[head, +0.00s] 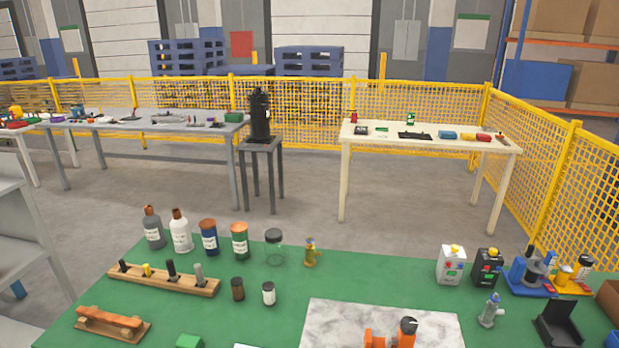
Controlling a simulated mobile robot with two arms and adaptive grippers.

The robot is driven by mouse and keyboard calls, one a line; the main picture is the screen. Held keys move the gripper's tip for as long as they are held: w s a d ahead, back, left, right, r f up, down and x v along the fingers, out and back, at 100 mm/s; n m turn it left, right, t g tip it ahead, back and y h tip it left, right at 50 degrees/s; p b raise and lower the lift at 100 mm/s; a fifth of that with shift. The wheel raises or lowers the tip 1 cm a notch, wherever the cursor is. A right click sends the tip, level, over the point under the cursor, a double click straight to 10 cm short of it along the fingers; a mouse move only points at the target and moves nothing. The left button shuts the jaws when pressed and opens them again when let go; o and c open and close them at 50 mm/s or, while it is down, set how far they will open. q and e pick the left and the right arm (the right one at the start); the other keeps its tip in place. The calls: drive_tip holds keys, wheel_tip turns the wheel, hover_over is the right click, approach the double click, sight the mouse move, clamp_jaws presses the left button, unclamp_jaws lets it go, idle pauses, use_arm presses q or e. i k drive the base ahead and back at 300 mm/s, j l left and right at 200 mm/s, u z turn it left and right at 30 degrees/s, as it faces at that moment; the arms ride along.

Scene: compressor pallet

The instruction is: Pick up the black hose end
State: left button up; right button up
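I cannot make out a black hose end for certain in the head view. A tall black cylinder-shaped object (260,115) stands upright on a small dark stool (262,145) between the two far tables. An orange item with a black round top (407,330) stands at the bottom edge on a marbled grey-white plate (340,318), partly cut off. Neither my left nor my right gripper is in view.
A green-topped table (335,275) in front holds bottles, jars, a wooden rack (165,279) and small devices on the right. A grey table (165,130) and a cream table (430,147) stand beyond. Yellow mesh fencing (330,105) runs behind. Grey floor between tables is open.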

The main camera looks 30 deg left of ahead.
sight(173, 277)
drive_tip(key=u, duration=1.9)
